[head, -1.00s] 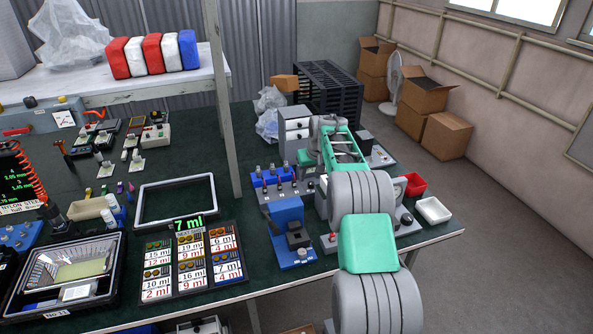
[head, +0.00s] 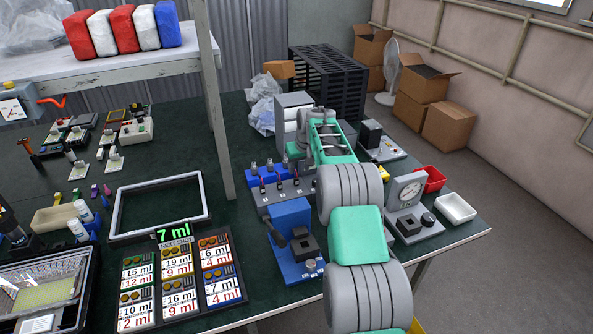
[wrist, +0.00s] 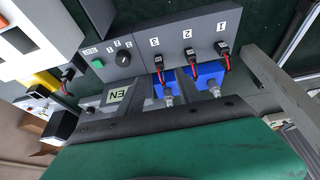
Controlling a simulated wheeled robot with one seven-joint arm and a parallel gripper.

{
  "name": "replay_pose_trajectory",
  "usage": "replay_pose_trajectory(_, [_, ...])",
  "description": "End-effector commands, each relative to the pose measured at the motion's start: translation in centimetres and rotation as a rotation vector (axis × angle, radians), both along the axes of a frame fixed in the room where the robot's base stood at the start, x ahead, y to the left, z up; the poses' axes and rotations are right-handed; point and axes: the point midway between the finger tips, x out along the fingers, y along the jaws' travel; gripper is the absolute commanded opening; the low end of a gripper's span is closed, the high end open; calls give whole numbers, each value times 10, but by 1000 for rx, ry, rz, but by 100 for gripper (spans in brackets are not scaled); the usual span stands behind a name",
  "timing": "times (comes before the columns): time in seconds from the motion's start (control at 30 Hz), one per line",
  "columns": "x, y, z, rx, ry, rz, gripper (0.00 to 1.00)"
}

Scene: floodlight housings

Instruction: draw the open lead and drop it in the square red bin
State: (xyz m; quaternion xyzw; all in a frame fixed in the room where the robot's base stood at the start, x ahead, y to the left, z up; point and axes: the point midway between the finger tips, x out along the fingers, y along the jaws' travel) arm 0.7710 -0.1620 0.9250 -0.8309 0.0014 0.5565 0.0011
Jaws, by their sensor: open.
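Three short leads with black plugs and red wires show in the wrist view at a grey numbered panel (wrist: 185,40): lead 1 (wrist: 223,49), lead 2 (wrist: 189,54) and lead 3 (wrist: 158,65). Blue blocks with metal fittings sit below them. I cannot tell which lead is the open one. The square red bin (head: 431,179) stands at the bench's right side in the head view. My gripper (head: 300,150) is open above the back of the lead station, left of the red bin; its fingertips are mostly hidden. No lead is seen held.
A white bin (head: 456,208) stands beside the red one. A dial gauge (head: 407,190) is left of the bins. A blue fixture (head: 292,243) stands in front of the lead station. A shelf post (head: 215,130) rises to its left. A black rack (head: 325,80) is behind.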

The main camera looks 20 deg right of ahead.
Motion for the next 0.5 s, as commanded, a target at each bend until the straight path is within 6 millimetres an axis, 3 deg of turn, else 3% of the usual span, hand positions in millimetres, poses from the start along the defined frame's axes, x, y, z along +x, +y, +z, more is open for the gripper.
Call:
replay_pose_trajectory(0.13, [5,0,-11,0,1,0,42])
replay_pose_trajectory(0.5, [28,0,-66,0,-1,0,42])
